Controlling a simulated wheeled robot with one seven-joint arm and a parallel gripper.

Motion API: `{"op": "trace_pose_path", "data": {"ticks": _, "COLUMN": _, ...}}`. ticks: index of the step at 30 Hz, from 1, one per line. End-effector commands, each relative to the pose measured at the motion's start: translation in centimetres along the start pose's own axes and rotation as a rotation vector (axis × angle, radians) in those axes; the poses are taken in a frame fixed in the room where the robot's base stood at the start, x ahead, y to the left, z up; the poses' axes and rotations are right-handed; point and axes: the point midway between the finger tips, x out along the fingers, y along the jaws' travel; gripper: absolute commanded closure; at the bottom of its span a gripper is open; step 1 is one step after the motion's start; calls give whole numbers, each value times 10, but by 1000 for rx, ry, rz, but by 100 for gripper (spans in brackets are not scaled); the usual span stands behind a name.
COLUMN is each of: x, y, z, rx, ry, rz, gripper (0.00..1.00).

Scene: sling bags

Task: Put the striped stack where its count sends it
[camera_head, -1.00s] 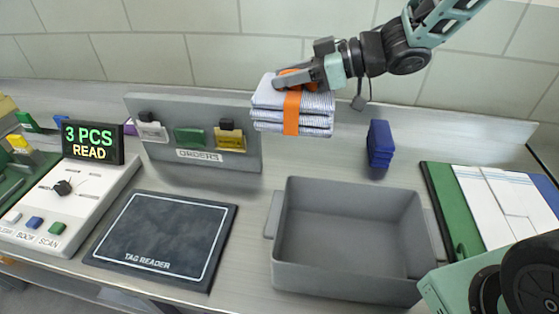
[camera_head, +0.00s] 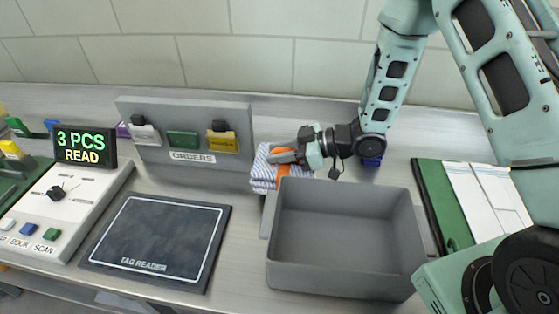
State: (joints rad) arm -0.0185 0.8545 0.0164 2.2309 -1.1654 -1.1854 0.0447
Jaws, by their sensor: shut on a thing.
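The striped stack (camera_head: 264,172) is blue-and-white folded cloth with an orange band. My gripper (camera_head: 285,155) is shut on it and holds it low behind the left rear corner of the grey bin, right of the orders board. The bin's wall hides its lower part, so I cannot tell if it touches the counter. The grey bin (camera_head: 345,281) is empty. The display (camera_head: 85,145) reads "3 PCS READ". The tag reader pad (camera_head: 157,243) is bare. The orders board (camera_head: 190,115) carries a white, a green and a yellow tag.
A control panel (camera_head: 75,200) with a dial and buttons stands left of the pad. A blue object (camera_head: 371,162) is mostly hidden behind my arm. A green board with white sheets (camera_head: 437,195) lies at the right. The counter behind the bin has some free room.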

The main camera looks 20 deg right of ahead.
Motion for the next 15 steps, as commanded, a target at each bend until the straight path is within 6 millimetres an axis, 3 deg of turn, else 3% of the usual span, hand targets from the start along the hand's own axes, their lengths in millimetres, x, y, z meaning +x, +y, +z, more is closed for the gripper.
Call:
{"op": "trace_pose_path", "data": {"ticks": 7, "x": 10, "y": 0, "z": 27, "rx": 3, "ry": 0, "rz": 0, "gripper": 100}}
{"op": "trace_pose_path", "data": {"ticks": 15, "x": 12, "y": 0, "z": 31, "rx": 0, "ry": 2, "rz": 0, "gripper": 100}}
